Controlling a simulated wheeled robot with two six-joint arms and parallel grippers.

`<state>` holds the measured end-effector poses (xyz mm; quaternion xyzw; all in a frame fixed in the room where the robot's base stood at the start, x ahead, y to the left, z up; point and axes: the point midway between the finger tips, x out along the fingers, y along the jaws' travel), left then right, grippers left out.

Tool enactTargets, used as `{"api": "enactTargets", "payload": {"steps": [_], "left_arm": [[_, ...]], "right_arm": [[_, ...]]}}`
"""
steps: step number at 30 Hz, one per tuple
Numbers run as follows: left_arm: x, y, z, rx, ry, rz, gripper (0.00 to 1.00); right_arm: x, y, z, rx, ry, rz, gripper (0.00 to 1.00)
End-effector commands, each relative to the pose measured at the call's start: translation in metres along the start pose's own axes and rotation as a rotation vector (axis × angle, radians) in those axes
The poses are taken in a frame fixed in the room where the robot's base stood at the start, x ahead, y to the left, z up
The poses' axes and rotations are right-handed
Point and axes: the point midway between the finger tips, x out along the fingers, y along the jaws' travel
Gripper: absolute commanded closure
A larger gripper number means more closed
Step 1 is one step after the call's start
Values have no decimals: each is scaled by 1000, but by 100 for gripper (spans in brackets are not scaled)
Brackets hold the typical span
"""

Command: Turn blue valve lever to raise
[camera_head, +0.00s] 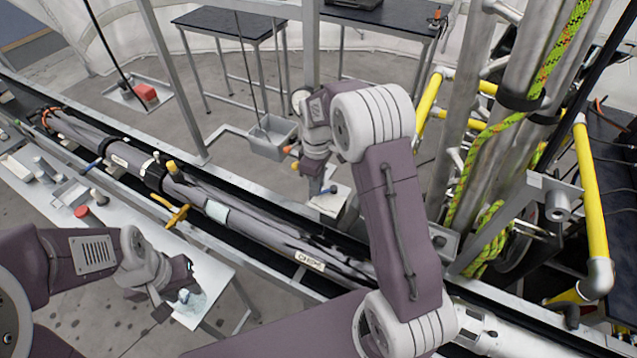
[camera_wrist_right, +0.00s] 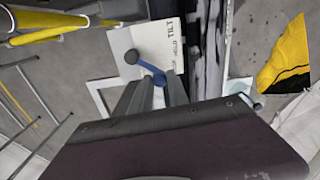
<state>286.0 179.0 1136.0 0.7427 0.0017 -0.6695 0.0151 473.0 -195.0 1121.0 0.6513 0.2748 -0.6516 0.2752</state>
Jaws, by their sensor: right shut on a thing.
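The blue valve lever (camera_wrist_right: 152,70) shows in the right wrist view, with a dark round knob at its end, over a white plate (camera_wrist_right: 124,42) lettered "HOLD" and "TILT". My right gripper (camera_wrist_right: 158,88) is shut on the lever, its two grey fingers on either side of the blue arm. In the head view my right gripper (camera_head: 318,186) points down at a small white box (camera_head: 333,203) beside the long tube bundle; a bit of blue shows there. My left gripper (camera_head: 172,298) is low over the white table at the left, and its fingers are too unclear to read.
The long grey tube bundle (camera_head: 250,229) runs diagonally past both arms. A grey bin (camera_head: 272,138) stands just behind the right gripper. Yellow pipes (camera_head: 592,195) and steel poles with a rope rise at the right. A white table (camera_head: 120,235) holds small items at the left.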

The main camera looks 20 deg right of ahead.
Motion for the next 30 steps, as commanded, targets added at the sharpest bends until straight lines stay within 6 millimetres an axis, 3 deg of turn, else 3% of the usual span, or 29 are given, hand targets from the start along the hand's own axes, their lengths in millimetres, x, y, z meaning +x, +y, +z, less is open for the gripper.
{"api": "enactTargets", "payload": {"steps": [22, 23, 25, 30], "left_arm": [[-4, 0, 0, 0, 0, 0, 64], [-4, 0, 0, 0, 0, 0, 64], [-4, 0, 0, 0, 0, 0, 64], [-4, 0, 0, 0, 0, 0, 64]], "right_arm": [[0, 4, -3, 86, 0, 1, 100], [0, 4, -3, 86, 0, 1, 77], [0, 4, -3, 86, 0, 1, 58], [0, 4, -3, 86, 0, 1, 58]]}}
